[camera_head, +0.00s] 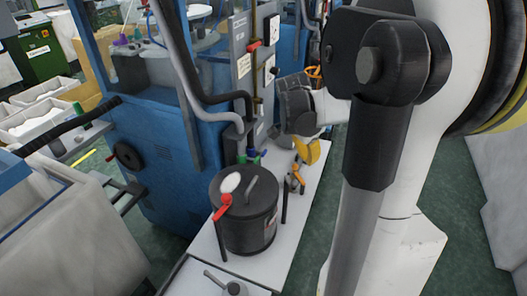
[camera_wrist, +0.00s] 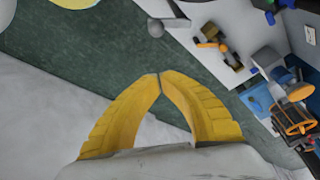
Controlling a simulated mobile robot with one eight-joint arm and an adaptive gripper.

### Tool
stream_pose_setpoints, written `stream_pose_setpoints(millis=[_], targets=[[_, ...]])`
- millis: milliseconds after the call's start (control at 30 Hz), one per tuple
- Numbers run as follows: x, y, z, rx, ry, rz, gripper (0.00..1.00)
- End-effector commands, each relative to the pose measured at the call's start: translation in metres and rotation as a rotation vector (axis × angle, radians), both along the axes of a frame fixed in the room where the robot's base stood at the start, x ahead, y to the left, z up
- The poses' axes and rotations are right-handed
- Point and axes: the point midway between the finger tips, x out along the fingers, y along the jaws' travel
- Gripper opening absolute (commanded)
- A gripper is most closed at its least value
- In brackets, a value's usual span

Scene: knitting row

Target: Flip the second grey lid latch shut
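A dark round pot with a lid (camera_head: 248,225) stands on a white bench in the head view. A red-handled lever (camera_head: 222,205) is at the lid's left edge, and a dark grey bar (camera_head: 284,202) sticks up at its right side. A grey rod (camera_head: 252,188) lies across the lid top. I cannot tell which part is the second grey latch. My gripper (camera_head: 308,152) is behind and right of the pot, apart from it. In the wrist view its yellow fingertips (camera_wrist: 158,75) meet with nothing between them.
A small orange-handled valve (camera_head: 295,178) stands on the white bench (camera_head: 210,258) right of the pot. A blue machine (camera_head: 165,165) with hoses is behind left. In the wrist view, an orange handwheel (camera_wrist: 296,120) is at right. Green floor (camera_wrist: 80,50) lies below my fingers.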

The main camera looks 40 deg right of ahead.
Motion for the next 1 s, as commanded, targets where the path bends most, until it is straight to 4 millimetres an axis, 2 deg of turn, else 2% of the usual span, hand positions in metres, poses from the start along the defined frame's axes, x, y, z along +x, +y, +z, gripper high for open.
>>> stream_pose_setpoints(millis=[367, 533, 667, 1000], targets=[[-0.001, -0.003, -0.002, 0.0, 0.001, -0.015, 0.0], [-0.001, -0.006, -0.013, 0.0, 0.001, -0.016, 0.0], [-0.003, -0.012, -0.035, 0.0, 0.001, -0.016, 0.0], [-0.007, -0.034, -0.104, 0.0, 0.001, -0.015, 0.0]])
